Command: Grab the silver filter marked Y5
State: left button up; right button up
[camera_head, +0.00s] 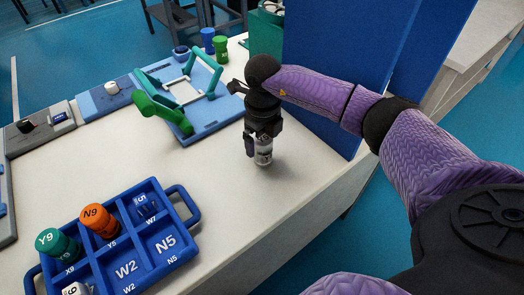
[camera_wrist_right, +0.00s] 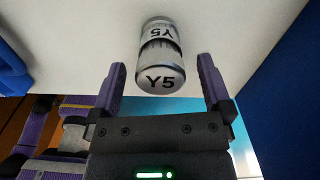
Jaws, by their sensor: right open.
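The silver filter marked Y5 (camera_wrist_right: 162,58) stands on the white table, with its top label facing the right wrist camera. In the head view the silver filter (camera_head: 263,153) shows just below my right gripper (camera_head: 257,148), partly hidden by it. In the right wrist view my right gripper (camera_wrist_right: 163,72) is open, its two purple fingers on either side of the filter's near end, with gaps on both sides. My left gripper is not in view.
A blue tray (camera_head: 107,243) at the front left holds a green Y9 filter (camera_head: 57,243), an orange N9 filter (camera_head: 99,220) and others. A blue fixture with green handles (camera_head: 181,92) stands behind. A blue panel (camera_head: 330,70) rises close to the right.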

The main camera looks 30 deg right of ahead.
notch_tip(320, 180, down, 2)
jog(key=shift+f, duration=0.2)
jog(key=shift+r, duration=0.15)
jog(key=shift+c, duration=0.7)
jog(key=c, duration=1.2)
